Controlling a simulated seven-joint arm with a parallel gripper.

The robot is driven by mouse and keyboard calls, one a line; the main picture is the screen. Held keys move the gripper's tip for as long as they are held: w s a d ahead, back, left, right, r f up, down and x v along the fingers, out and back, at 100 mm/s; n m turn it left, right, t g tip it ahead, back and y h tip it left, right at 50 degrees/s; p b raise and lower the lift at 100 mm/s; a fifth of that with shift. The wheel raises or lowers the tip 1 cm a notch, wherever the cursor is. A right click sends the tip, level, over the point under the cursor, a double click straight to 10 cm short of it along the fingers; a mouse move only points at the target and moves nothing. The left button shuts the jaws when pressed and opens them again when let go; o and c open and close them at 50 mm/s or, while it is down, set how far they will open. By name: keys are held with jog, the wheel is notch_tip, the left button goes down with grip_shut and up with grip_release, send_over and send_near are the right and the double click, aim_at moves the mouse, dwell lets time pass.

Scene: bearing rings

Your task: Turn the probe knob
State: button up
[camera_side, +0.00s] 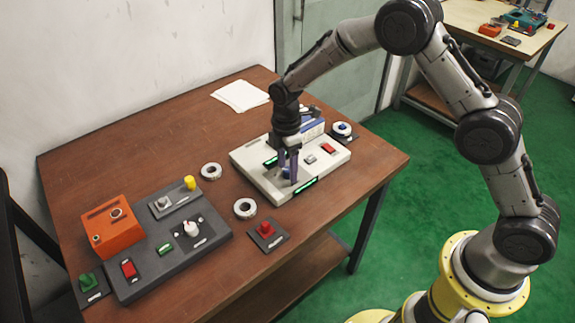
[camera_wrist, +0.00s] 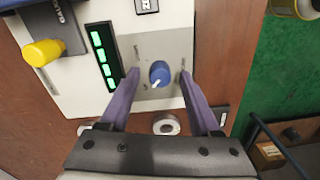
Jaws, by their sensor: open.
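The knob is a small round blue dial with a white pointer line (camera_wrist: 159,73), set in a grey plate on the white panel box (camera_side: 262,183). In the wrist view its pointer is toward the lower left. My gripper (camera_wrist: 159,75) is open, with one purple finger on each side of the knob and a visible gap on both sides. In the side view my gripper (camera_side: 288,168) points straight down over the front part of the white box, and its fingers mostly hide the knob.
A green-lit display (camera_wrist: 105,55) and a yellow knob (camera_wrist: 43,52) lie left of the fingers. Bearing rings (camera_side: 211,171) (camera_side: 245,208), a red-button box (camera_side: 267,234) and a dark control panel (camera_side: 215,234) with an orange box (camera_side: 112,226) stand to the left.

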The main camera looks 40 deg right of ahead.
grip_shut()
jog(key=shift+r+m, duration=0.1)
jog(key=shift+m, duration=0.3)
jog(key=m, duration=0.3)
jog(key=shift+m, duration=0.4)
jog(key=m, duration=0.4)
jog(key=shift+m, duration=0.3)
jog(key=m, duration=0.4)
jog(key=shift+d, duration=0.1)
jog(key=m, duration=0.4)
jog(key=shift+m, duration=0.3)
